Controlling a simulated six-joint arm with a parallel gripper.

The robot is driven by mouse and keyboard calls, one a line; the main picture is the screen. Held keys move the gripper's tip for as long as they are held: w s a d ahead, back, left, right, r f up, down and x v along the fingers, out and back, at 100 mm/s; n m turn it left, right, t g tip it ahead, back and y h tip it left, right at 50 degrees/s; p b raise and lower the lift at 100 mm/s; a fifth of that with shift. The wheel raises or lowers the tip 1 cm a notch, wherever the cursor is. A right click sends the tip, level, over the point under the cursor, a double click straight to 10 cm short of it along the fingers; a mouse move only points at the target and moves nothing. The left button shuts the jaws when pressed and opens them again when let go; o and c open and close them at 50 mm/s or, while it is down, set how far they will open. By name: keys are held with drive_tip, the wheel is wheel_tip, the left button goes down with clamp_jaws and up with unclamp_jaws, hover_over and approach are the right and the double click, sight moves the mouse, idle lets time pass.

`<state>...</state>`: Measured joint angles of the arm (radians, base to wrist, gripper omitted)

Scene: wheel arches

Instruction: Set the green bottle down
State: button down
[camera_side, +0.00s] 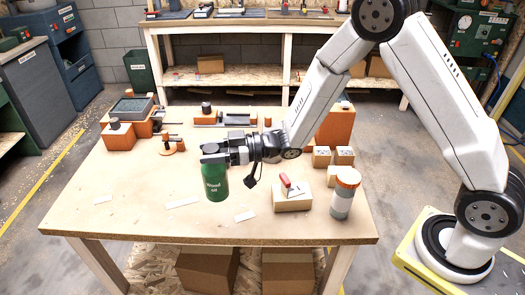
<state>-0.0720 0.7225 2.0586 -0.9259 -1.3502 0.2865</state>
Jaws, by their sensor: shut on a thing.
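The green bottle (215,183) has a white label reading "Wood oil" and is upright over the left-centre part of the wooden table. My gripper (212,157) comes in from the right and is shut on the bottle near its top. The jaws hide the bottle's cap. I cannot tell whether the bottle's base touches the tabletop (125,205).
A wooden block with a red-handled tool (291,195) and small boxes (332,158) are nearby. Orange-based tools (118,135) stand at the back left. The left front is mostly clear, with paper scraps.

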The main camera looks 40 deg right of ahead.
drive_tip(key=d+f+m+t+h, duration=0.4)
drive_tip(key=d+t+h, duration=0.1)
drive_tip(key=d, duration=0.1)
drive_tip(key=shift+w+f+m+h, duration=0.3)
drive_tip(key=shift+w+f+m, duration=0.05)
drive_tip(key=shift+m, duration=0.05)
drive_tip(key=shift+f, duration=0.1)
drive_tip(key=shift+f, duration=3.85)
